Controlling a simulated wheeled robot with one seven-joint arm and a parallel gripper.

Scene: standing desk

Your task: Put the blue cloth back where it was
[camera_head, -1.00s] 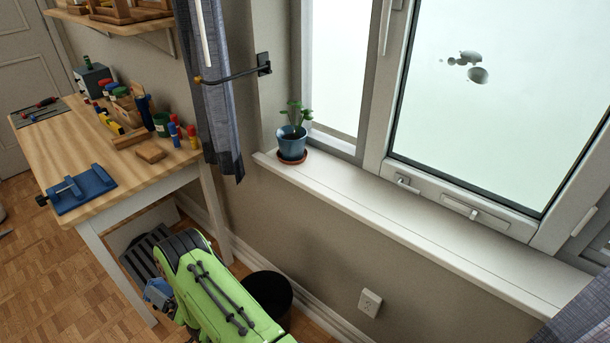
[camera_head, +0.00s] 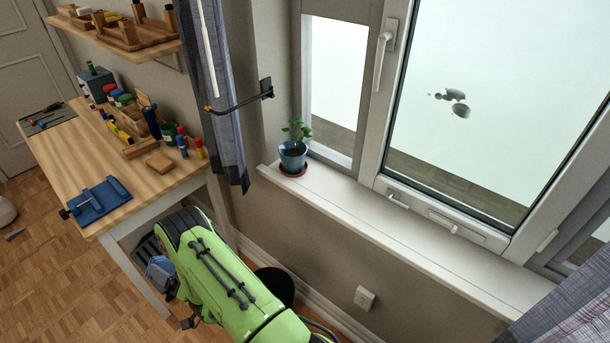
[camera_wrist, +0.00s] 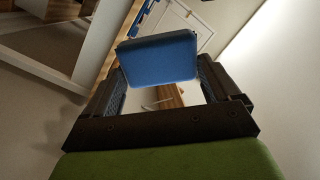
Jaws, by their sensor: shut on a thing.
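The blue cloth (camera_wrist: 158,60) looks like a folded, rounded rectangular pad in the wrist view. My gripper (camera_wrist: 160,78) is shut on it, with a dark finger at each side. In the head view, the blue cloth (camera_head: 161,274) shows at the end of my green arm, low beside the right end of the workbench (camera_head: 155,180). My fingers are mostly hidden by the arm there. Its height relative to the bench top is hard to tell.
A blue clamp-like tool (camera_head: 100,199) lies at the bench's front corner; several tools and bottles stand further back. A potted plant (camera_head: 293,155) stands on the windowsill (camera_head: 400,240). Grey smudges (camera_head: 457,102) mark the window pane. A dark bin (camera_head: 275,284) is partly behind my arm.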

